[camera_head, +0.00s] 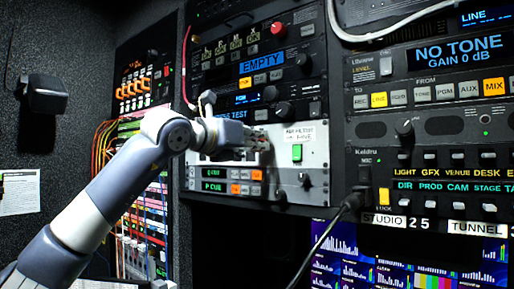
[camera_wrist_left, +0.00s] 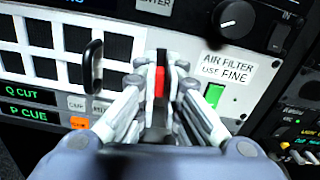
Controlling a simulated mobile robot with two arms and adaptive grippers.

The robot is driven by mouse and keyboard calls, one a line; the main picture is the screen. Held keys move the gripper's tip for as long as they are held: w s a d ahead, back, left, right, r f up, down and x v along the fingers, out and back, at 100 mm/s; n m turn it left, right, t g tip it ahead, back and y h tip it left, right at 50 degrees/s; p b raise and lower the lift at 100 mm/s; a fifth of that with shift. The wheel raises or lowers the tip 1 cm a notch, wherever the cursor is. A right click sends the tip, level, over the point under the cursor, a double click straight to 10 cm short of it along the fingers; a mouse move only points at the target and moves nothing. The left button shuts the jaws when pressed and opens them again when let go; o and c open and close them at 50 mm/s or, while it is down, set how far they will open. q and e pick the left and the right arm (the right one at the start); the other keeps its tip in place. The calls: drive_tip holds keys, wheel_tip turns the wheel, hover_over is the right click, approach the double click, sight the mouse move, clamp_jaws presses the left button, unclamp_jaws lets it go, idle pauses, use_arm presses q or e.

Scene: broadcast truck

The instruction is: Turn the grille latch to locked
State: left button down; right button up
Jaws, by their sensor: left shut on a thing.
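My left gripper (camera_head: 262,146) reaches in from the left to the white panel (camera_head: 318,150) in the rack. In the left wrist view its fingers (camera_wrist_left: 160,88) are closed around a small part with a red face and a dark upper end, which appears to be the grille latch (camera_wrist_left: 158,78). The fingers cover most of the latch, and I cannot read its exact angle. The dark grille openings (camera_wrist_left: 75,38) and a black upright handle (camera_wrist_left: 92,67) are to the left of the latch. In the head view the gripper hides the latch. My right gripper is not in view.
Right of the latch are a label reading "AIR FILTER USE FINE" (camera_wrist_left: 228,68) and a green switch (camera_wrist_left: 214,95). A row of lit buttons (camera_head: 240,189) lies below the gripper. A black cable (camera_head: 330,235) hangs at the right. Knobs sit above the panel.

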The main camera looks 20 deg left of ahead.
use_arm(q)
drive_tip(key=shift+w+a+f+n+b, duration=0.1)
drive_tip(key=shift+a+f+n+b, duration=0.1)
drive_tip(key=shift+n+b, duration=2)
drive_tip(key=shift+a+f+n+b, duration=0.15)
drive_tip(key=shift+n+b, duration=0.85)
drive_tip(key=shift+n, duration=2.25)
drive_tip(key=shift+w+a+f+n+b, duration=0.1)
drive_tip(key=shift+f+n+b, duration=0.1)
drive_tip(key=shift+n+b, duration=2)
drive_tip(key=shift+n+p, duration=0.55)
drive_tip(key=shift+n, duration=0.1)
drive_tip(key=c, duration=1.7)
unclamp_jaws()
drive_tip(key=shift+s+a, duration=0.1)
drive_tip(key=shift+a, duration=0.05)
drive_tip(key=shift+s, duration=0.15)
drive_tip(key=v, duration=1.1)
drive_tip(key=shift+s+a, duration=0.1)
drive_tip(key=shift+s, duration=0.25)
